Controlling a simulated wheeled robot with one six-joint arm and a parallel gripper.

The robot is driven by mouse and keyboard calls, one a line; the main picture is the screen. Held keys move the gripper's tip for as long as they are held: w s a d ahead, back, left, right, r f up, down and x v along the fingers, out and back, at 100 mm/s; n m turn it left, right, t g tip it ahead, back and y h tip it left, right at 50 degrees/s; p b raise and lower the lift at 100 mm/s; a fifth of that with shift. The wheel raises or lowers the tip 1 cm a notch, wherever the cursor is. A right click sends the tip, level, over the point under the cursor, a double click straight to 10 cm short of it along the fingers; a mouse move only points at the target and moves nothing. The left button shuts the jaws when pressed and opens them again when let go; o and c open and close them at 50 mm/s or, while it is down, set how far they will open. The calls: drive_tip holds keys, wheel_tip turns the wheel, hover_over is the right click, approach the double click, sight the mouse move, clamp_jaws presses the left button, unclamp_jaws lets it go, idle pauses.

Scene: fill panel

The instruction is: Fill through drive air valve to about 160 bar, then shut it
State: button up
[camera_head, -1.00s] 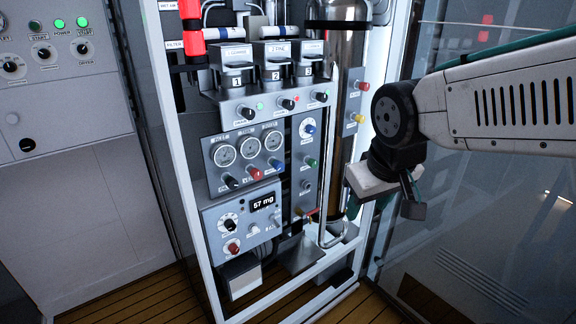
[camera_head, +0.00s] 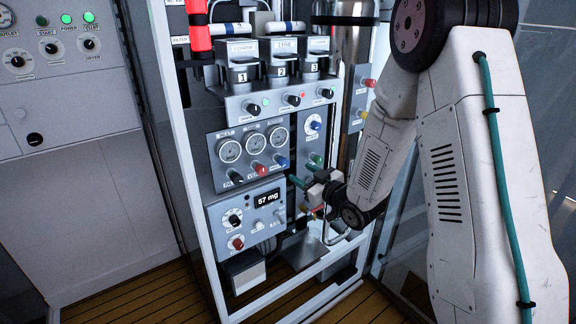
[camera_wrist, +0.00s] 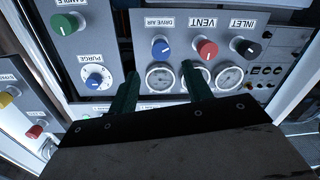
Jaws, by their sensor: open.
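The drive air valve is a blue knob (camera_wrist: 160,48) labelled DRIVE AIR, at the right end of the gauge panel's knob row in the head view (camera_head: 281,161). A red VENT knob (camera_wrist: 207,48) and black INLET knob (camera_wrist: 247,47) sit beside it. The wrist view is inverted. Three round gauges (camera_wrist: 160,77) adjoin the knobs; their needles are too small to read. My gripper (camera_wrist: 160,72) is open and empty, its two green fingers pointing at the panel, with the blue knob just past their tips and between their lines. In the head view, my gripper (camera_head: 306,174) is right of and below the knob.
A green SAMPLE knob (camera_wrist: 64,23) and a PURGE dial (camera_wrist: 95,82) stand beside the gauge panel. A display (camera_head: 267,199) below reads 57 mg. A bent pipe (camera_head: 340,238) and the white frame (camera_head: 372,215) are close to my wrist.

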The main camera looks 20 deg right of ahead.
sight(286, 163)
drive_tip(key=shift+x, duration=3.9)
drive_tip(key=shift+a, duration=0.15)
drive_tip(key=c, duration=1)
